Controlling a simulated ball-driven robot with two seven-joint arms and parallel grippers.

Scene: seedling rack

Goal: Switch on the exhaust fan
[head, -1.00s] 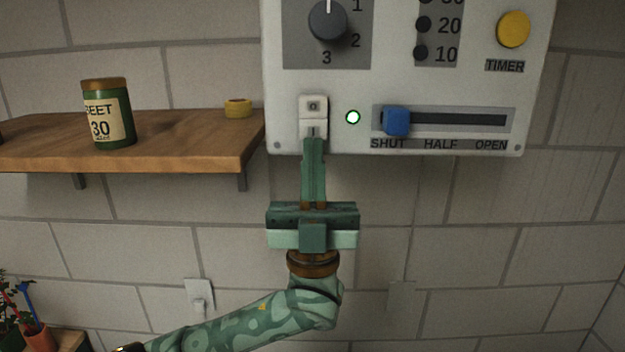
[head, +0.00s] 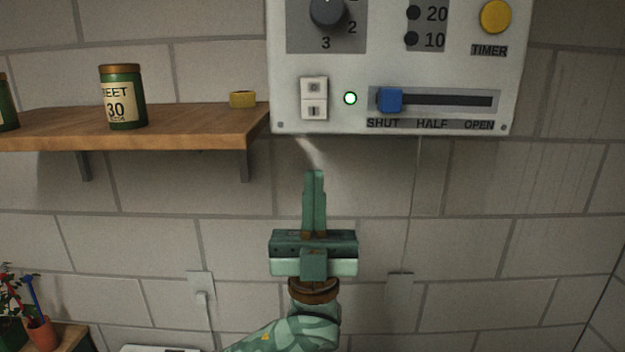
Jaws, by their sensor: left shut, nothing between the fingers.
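A white control panel (head: 420,70) hangs on the wall at the upper right. Its rocker switch (head: 314,98), with an O half above and an I half below, sits at the panel's lower left. A lamp (head: 350,98) beside it glows green. My left gripper (head: 314,174) is shut and empty, pointing up, below the panel's lower edge and apart from the switch. My right gripper is out of view. The fan itself is not in view.
The panel also has a dark dial (head: 327,11), a yellow timer button (head: 496,17) and a blue slider (head: 390,100) at SHUT. A wooden shelf (head: 200,130) at left holds a green tin (head: 122,100) and a yellow roll (head: 243,99).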

